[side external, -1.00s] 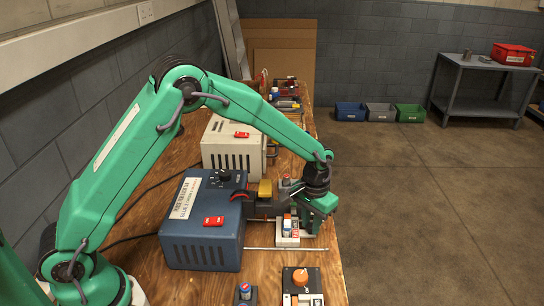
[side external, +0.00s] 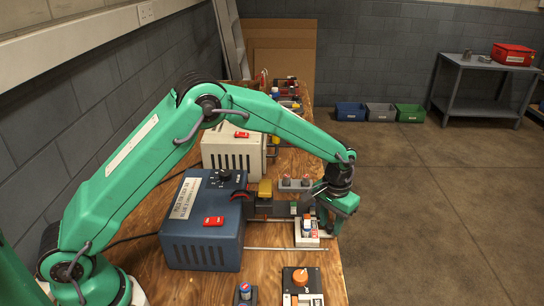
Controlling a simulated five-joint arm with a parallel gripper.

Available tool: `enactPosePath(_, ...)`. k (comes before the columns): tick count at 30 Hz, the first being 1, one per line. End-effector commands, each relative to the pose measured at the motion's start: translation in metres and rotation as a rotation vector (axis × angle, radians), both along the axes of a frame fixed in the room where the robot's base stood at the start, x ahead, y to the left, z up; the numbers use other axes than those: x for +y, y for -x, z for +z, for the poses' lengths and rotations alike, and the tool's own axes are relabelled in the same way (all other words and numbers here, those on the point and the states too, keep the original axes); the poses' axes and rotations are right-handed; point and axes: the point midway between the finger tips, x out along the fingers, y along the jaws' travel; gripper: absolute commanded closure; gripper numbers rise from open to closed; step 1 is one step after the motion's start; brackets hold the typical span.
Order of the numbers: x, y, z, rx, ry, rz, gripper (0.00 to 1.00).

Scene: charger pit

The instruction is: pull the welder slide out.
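The welder (side external: 203,232) is a blue box with a red-marked top and a dark head on its right side. Its slide (side external: 308,240), a pale carriage with small red, white and blue parts on it, sits out to the right of the head, on rails. My green gripper (side external: 328,222) points down at the slide's right end and touches it. The slide has moved together with the gripper, so it appears shut on it. The fingertips are partly hidden by the gripper body and the slide.
A grey bar with two red buttons (side external: 295,184) stands just behind the slide. A thin rod (side external: 285,249) lies in front of it. A panel with an orange knob (side external: 301,279) is at the front. A cream box (side external: 230,150) stands behind the welder. The floor to the right is clear.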

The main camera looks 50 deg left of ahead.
Motion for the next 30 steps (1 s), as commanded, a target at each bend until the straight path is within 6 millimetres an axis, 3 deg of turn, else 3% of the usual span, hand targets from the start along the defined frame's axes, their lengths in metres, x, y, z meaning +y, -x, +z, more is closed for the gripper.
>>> enactPosePath(11,0.0,0.0,0.009,0.0,0.0,-0.001,0.7)
enactPosePath(24,0.0,0.0,0.062,-0.002,0.001,0.0,0.7)
enactPosePath(30,0.0,0.0,0.076,0.0,0.0,0.0,0.7)
